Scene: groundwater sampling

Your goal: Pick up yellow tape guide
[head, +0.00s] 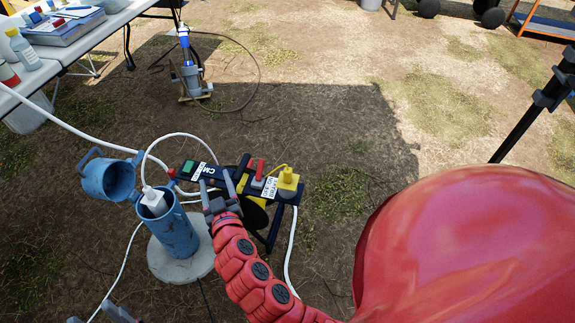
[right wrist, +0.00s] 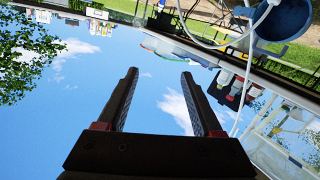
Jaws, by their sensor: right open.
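The yellow tape guide (head: 288,181) is a small yellow block with a thin curved yellow arm. It sits at the right end of a dark bar-shaped unit (head: 205,171) with labels, a green part and a red handle. My right gripper (head: 218,182) is open, with its fingers pointing away from me over the unit, left of the tape guide and apart from it. In the right wrist view the two dark fingers (right wrist: 158,95) are spread with nothing between them. Grey tips at the bottom left of the head view seem to be my left gripper (head: 100,315), mostly cut off.
A blue well pipe (head: 174,235) with an open blue cap (head: 110,179) stands on a round concrete pad (head: 203,260). White hoses loop around it. A table (head: 62,50) with bottles is at upper left. A pump on a stand (head: 192,80) is behind.

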